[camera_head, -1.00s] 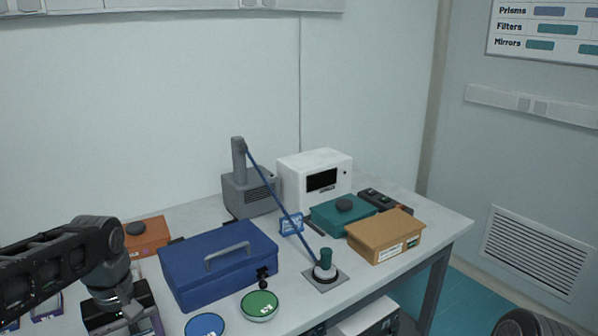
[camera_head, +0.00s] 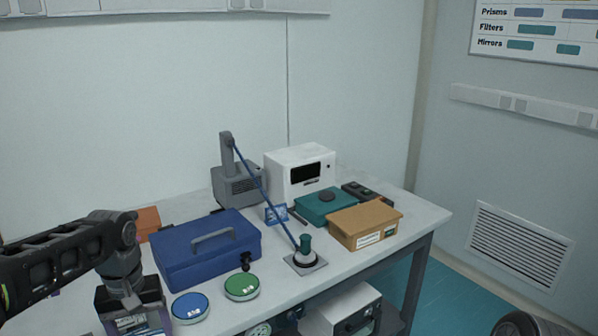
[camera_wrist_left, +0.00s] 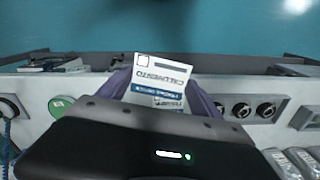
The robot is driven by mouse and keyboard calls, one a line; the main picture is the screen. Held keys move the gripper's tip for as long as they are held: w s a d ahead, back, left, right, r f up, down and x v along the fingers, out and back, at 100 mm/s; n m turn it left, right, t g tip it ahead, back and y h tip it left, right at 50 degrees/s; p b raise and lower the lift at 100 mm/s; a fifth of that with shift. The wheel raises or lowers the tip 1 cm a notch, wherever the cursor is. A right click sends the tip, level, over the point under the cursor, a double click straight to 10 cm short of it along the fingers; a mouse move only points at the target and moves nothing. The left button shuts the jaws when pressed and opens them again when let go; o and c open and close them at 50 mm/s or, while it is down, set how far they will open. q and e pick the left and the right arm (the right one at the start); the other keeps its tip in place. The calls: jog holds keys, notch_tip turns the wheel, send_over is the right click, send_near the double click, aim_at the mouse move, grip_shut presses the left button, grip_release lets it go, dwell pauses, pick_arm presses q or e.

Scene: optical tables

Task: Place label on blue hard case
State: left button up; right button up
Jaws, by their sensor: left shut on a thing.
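The blue hard case (camera_head: 180,262) stands closed on the table in the head view, with a grey handle on its lid. My left gripper (camera_head: 140,322) is in front of the case's left part, at the lower left of the picture. In the left wrist view its purple fingers (camera_wrist_left: 160,100) are shut on a white label (camera_wrist_left: 158,70) with dark print and a blue band. The label sticks out beyond the fingertips, and its lower part is hidden by the gripper body. My right gripper is not in view.
A blue round tin (camera_head: 190,307) and a green round tin (camera_head: 242,286) lie in front of the case. A lamp-like arm on a base (camera_head: 306,262), a teal case (camera_head: 318,212), a tan box (camera_head: 365,228) and a white device (camera_head: 290,180) stand to the right.

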pick_arm(q)
jog(key=w+d+f+m, duration=0.5)
jog(key=d+f, duration=0.4)
jog(key=d, duration=0.3)
jog(key=shift+w+d, duration=0.3)
jog(key=shift+w, duration=0.25)
jog(key=shift+r, duration=0.1)
